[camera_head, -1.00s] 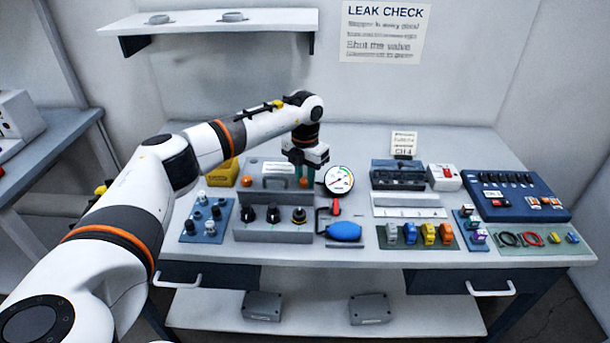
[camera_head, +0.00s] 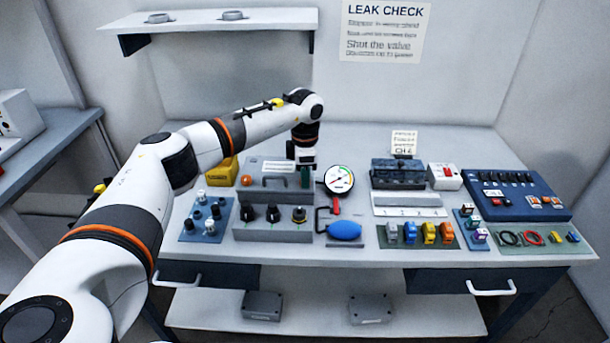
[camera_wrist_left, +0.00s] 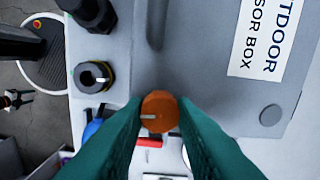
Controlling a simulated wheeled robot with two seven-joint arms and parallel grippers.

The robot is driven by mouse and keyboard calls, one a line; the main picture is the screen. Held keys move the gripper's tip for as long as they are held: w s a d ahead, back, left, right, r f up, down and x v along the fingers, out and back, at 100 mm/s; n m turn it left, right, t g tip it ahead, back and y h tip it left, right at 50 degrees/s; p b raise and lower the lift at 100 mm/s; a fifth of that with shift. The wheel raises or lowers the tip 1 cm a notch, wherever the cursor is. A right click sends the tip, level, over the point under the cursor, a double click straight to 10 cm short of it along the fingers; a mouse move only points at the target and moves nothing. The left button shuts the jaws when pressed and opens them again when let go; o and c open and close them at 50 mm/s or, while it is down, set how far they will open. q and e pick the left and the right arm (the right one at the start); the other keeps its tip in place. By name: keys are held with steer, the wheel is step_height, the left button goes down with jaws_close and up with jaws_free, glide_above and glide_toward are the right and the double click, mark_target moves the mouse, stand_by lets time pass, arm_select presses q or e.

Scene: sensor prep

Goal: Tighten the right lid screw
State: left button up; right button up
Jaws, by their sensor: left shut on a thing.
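The grey sensor box (camera_head: 274,168) with a carry handle and white label sits at the back left of the bench. Its left orange lid screw (camera_head: 246,181) is in plain view. My left gripper (camera_head: 305,178) points down at the box's right end. In the left wrist view its teal fingers (camera_wrist_left: 158,118) are shut on the right lid screw (camera_wrist_left: 158,107), an orange round head with a pale slot mark. The box lid (camera_wrist_left: 200,85) and its label (camera_wrist_left: 262,40) show beside it. In the head view the gripper hides this screw. My right gripper is out of view.
A pressure gauge (camera_head: 338,179) stands just right of the gripper, with a red lever and blue bulb (camera_head: 344,230) in front. A grey block with black connectors (camera_head: 272,232) lies before the box. A yellow case (camera_head: 224,172) stands left.

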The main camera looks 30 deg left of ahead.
arm_select(q)
steer(key=shift+m, duration=0.6)
steer(key=o, duration=1)
steer(key=shift+r, duration=0.1)
step_height(320, 180, up, 12)
steer(key=b, duration=0.1)
steer(key=shift+b, duration=0.3)
